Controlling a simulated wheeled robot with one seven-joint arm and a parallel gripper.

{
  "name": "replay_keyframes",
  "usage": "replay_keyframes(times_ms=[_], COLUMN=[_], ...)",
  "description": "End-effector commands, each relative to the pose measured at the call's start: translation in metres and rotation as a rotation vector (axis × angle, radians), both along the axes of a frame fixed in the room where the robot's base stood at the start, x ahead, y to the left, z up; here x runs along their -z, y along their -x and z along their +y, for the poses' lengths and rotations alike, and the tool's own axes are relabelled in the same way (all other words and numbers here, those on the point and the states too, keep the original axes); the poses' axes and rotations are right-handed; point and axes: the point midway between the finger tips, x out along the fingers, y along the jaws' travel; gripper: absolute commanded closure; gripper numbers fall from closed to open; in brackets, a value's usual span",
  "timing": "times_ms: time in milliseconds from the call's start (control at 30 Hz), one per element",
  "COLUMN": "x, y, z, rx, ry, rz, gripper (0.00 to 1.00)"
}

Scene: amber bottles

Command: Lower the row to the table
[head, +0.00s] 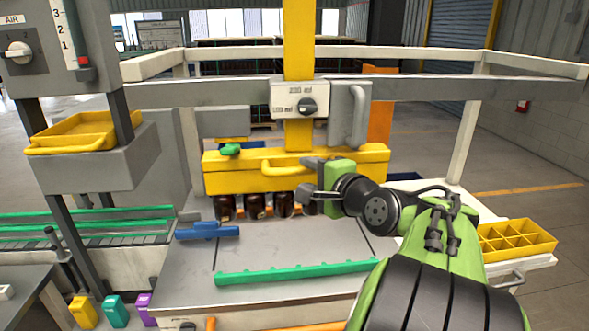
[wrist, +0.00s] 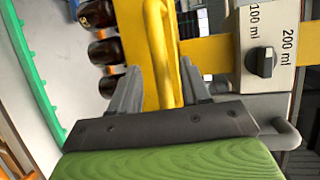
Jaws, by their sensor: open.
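A row of dark amber bottles (head: 254,206) sits under the yellow head (head: 225,180), at the back of the grey table (head: 230,262). I cannot tell whether their bases touch the table. Some bottles (wrist: 104,50) also show at the upper left of the wrist view. The yellow handle (head: 284,167) is on the head's front face. My gripper (head: 309,178) is at the handle's right end. In the wrist view my gripper (wrist: 158,85) is open, with one grey finger on each side of the yellow handle (wrist: 161,45). Contact is not clear.
A dial plate (head: 286,104) marked 200 ml and 100 ml is on the yellow column above the head. A green toothed strip (head: 295,272) lies across the table's front, and a blue piece (head: 207,231) lies at left. A yellow divided tray (head: 517,239) stands at right.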

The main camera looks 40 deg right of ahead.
Motion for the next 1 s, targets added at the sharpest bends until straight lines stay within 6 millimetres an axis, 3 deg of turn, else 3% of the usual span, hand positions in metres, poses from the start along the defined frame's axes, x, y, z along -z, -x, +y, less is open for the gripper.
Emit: replay_keyframes(times_ms=[200, 500, 567, 833, 1000], x=[0.006, 0.008, 0.008, 0.008, 0.008], y=[-0.036, -0.041, -0.041, -0.041, -0.041], z=[-0.007, -0.008, -0.008, -0.008, -0.008], rx=[-0.002, 0.001, 0.001, 0.000, 0.000], ry=[0.000, 0.001, 0.001, 0.001, 0.001], rz=[0.001, -0.001, 0.000, 0.000, 0.000], gripper=[0.54, 0.54, 0.60, 1.00, 1.00])
